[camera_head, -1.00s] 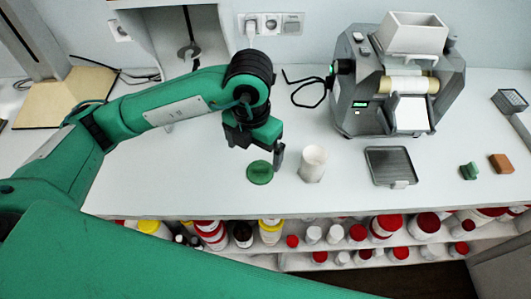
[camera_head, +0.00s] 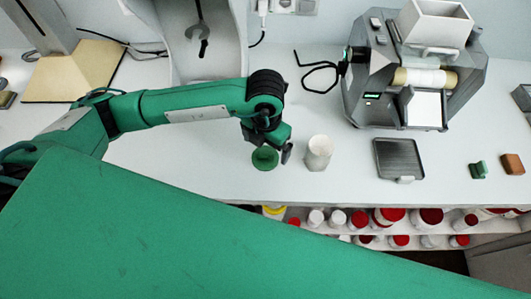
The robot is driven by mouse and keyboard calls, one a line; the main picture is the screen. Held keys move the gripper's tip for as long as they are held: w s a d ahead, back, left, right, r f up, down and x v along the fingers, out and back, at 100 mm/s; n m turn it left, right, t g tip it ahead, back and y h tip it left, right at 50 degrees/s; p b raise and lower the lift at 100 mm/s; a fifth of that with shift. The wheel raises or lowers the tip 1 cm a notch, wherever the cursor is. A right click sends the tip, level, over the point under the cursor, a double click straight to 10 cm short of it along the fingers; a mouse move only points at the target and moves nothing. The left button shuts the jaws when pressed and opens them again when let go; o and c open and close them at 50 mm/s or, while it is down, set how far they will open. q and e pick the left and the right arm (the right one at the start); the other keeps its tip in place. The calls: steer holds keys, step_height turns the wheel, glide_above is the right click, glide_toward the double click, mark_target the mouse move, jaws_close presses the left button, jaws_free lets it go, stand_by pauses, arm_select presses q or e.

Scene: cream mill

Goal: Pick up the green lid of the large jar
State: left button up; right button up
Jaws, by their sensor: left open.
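The green lid (camera_head: 265,159) lies flat on the white table near its front edge. A white jar (camera_head: 319,153) stands upright just to the right of the lid. My left gripper (camera_head: 279,153) points down at the lid, with a dark finger at the lid's right side, between lid and jar. The gripper is open and holds nothing that I can see. Its other finger is hidden, and I cannot tell whether the fingers touch the lid. My right gripper is not in view.
A grey mill (camera_head: 405,75) stands at the back right. A dark tray (camera_head: 399,158), a green block (camera_head: 478,170) and a brown block (camera_head: 513,164) lie to the right. A shelf below holds several red-capped jars (camera_head: 389,217). A large green arm part covers the lower left.

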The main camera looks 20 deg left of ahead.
mark_target(266, 152)
arm_select(q)
step_height(266, 152, down, 4)
steer(key=shift+w+f+p, duration=0.1)
steer(key=shift+p, duration=0.6)
steer(key=c, duration=1)
